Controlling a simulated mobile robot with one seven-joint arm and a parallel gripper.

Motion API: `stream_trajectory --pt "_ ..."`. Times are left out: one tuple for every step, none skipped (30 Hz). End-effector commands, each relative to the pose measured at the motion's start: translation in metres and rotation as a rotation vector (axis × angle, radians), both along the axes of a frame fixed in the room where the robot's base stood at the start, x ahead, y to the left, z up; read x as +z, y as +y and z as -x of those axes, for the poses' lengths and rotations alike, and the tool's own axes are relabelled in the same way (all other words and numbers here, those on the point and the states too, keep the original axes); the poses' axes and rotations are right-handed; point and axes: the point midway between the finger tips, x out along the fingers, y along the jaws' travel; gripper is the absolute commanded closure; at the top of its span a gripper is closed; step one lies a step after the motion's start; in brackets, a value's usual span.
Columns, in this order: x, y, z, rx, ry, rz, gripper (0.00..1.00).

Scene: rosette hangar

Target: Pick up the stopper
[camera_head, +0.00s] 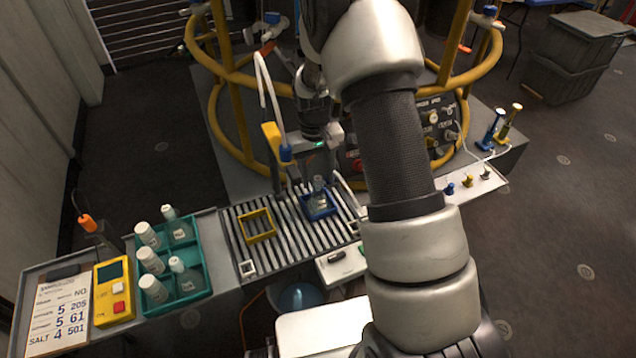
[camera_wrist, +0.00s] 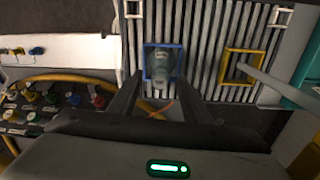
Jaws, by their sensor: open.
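A small grey-green bottle or flask (camera_wrist: 161,68) stands inside a blue square frame (camera_wrist: 147,52) on the slatted rack. It also shows in the head view (camera_head: 319,184), with a pale top that may be the stopper; I cannot tell the stopper apart from the neck. My gripper (camera_wrist: 161,88) is open and empty. Its two fingers point toward the blue frame, one on each side of the bottle in the wrist view. In the head view my gripper (camera_head: 302,178) hangs over the rack, and its fingers partly cover the area around the bottle.
A yellow square frame (camera_head: 258,225) lies left of the blue one. A teal tray (camera_head: 206,290) of white-capped bottles and a yellow meter (camera_head: 115,290) stand further left. A white strip (camera_head: 462,196) with small coloured knobs lies right. Yellow tubular framework (camera_head: 235,120) rises behind.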

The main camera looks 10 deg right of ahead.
Motion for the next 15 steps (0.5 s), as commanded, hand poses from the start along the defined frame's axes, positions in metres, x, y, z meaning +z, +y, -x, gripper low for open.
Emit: stream_trajectory --pt "0.0005 -0.0001 -0.0001 0.0 0.0 0.0 0.56" --pt "0.0005 -0.0001 -0.0001 0.0 0.0 0.0 0.57" --pt "0.0005 0.0 -0.0001 0.0 0.0 0.0 0.64" --pt "0.0006 0.0 -0.0001 0.0 0.0 0.0 0.69" --pt "0.0006 0.0 -0.0001 0.0 0.0 0.0 0.74" --pt "0.0006 0.0 -0.0001 0.0 0.0 0.0 0.81" --pt "0.0006 0.0 -0.0001 0.0 0.0 0.0 0.86" --pt "0.0006 0.0 -0.0001 0.0 0.0 0.0 0.91" --pt "0.0006 0.0 -0.0001 0.0 0.0 0.0 0.91" --pt "0.0007 0.0 -0.0001 0.0 0.0 0.0 0.91" --pt "0.0007 0.0 -0.0001 0.0 0.0 0.0 0.91" --pt "0.0007 0.0 -0.0001 0.0 0.0 0.0 0.91" --pt "0.0007 0.0 -0.0001 0.0 0.0 0.0 0.91" --pt "0.0007 0.0 -0.0001 0.0 0.0 0.0 0.91" --pt "0.0008 0.0 -0.0001 0.0 0.0 0.0 0.91"
